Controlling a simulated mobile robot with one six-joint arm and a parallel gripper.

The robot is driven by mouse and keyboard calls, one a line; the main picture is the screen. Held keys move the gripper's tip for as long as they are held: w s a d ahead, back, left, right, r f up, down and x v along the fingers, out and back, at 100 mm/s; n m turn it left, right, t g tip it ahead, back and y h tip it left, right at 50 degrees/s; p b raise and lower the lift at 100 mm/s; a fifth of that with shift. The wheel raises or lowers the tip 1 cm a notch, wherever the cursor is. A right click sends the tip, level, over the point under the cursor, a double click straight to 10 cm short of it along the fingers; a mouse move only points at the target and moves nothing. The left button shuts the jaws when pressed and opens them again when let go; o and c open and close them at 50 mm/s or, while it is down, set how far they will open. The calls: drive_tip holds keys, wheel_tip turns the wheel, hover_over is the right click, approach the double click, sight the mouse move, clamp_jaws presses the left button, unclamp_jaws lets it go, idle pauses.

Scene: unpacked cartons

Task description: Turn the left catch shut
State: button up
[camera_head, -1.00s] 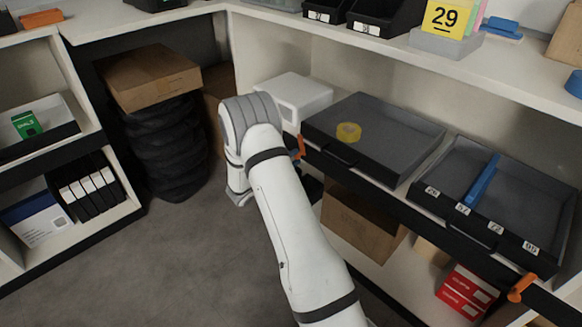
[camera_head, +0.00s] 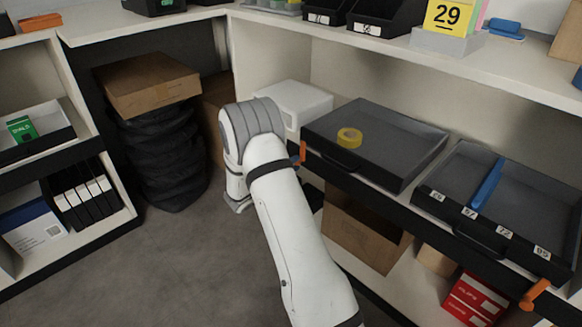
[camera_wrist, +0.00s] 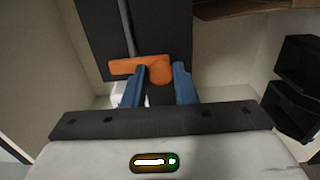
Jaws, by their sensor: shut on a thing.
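The left catch (camera_head: 302,152) is an orange lever at the left end of the dark shelf front, partly hidden by my arm in the head view. In the wrist view the orange catch (camera_wrist: 140,66) shows a rounded end between my fingers, with its arm reaching left past the left finger. My gripper (camera_wrist: 161,74) has blue fingers closed around the catch near its rounded end. In the head view the fingers are hidden behind my wrist. A second orange catch (camera_head: 535,293) sits at the right end of the shelf front and hangs at a slant.
A dark tray (camera_head: 400,150) with a yellow tape roll (camera_head: 349,137) lies on the shelf. Beside it is a labelled tray (camera_head: 545,220) with a blue bar (camera_head: 487,184). A carton (camera_head: 150,82) rests on black bags at left. The floor (camera_head: 170,260) is clear.

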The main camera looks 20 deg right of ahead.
drive_tip(key=o, duration=0.7)
drive_tip(key=shift+s+d+f, duration=0.1)
drive_tip(key=shift+s+d, duration=0.05)
drive_tip(key=shift+o, duration=1.3)
drive_tip(key=p+v, duration=0.2)
drive_tip(key=v, duration=0.6)
drive_tip(key=shift+p, duration=0.35)
